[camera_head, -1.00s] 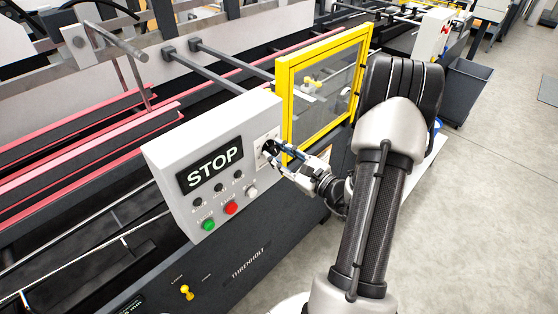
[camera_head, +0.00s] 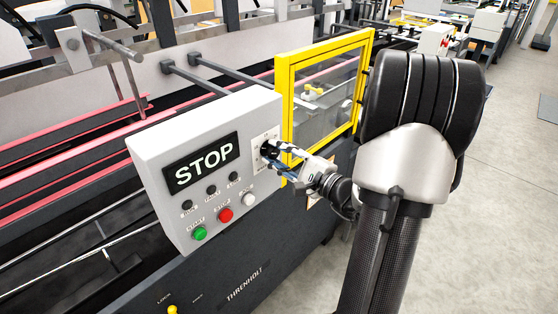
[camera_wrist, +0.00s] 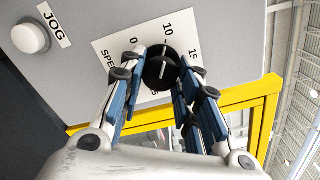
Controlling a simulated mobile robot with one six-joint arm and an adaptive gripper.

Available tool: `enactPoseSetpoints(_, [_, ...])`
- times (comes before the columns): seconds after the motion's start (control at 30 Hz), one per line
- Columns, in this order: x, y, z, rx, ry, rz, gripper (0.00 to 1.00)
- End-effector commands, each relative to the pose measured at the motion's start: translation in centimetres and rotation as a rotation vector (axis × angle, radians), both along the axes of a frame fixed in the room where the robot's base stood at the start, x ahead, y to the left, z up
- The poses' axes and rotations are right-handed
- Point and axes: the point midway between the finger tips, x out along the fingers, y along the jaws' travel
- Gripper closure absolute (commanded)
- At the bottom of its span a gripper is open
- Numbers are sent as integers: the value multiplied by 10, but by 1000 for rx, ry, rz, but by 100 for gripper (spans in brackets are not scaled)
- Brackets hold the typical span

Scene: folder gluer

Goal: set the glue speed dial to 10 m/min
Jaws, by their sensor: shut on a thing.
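My gripper (camera_wrist: 158,82) is shut on the dial, one finger on each side. In the head view the dial (camera_head: 266,150) is a small dark shape at the panel's right edge, partly hidden by my gripper (camera_head: 279,153).
The grey control panel (camera_head: 150,150) carries a STOP display (camera_head: 201,164), a green button (camera_head: 200,233), a red button (camera_head: 225,215) and a white jog button (camera_wrist: 31,38). A yellow-framed guard (camera_head: 285,100) stands close beside the dial. Open floor (camera_head: 510,180) lies right.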

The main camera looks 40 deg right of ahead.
Motion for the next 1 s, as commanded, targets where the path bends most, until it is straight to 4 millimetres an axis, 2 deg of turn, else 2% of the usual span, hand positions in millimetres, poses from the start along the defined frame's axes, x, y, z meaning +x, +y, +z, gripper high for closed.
enactPoseSetpoints(0.47, [0, 0, -1, -13, 2, 1, 94])
enactPoseSetpoints(0.5, [0, 0, -1, -13, 2, 1, 69])
enactPoseSetpoints(0.8, [0, 0, 0, -13, 0, 1, 49])
enactPoseSetpoints(1.0, [0, 0, 0, -14, 0, 1, 49])
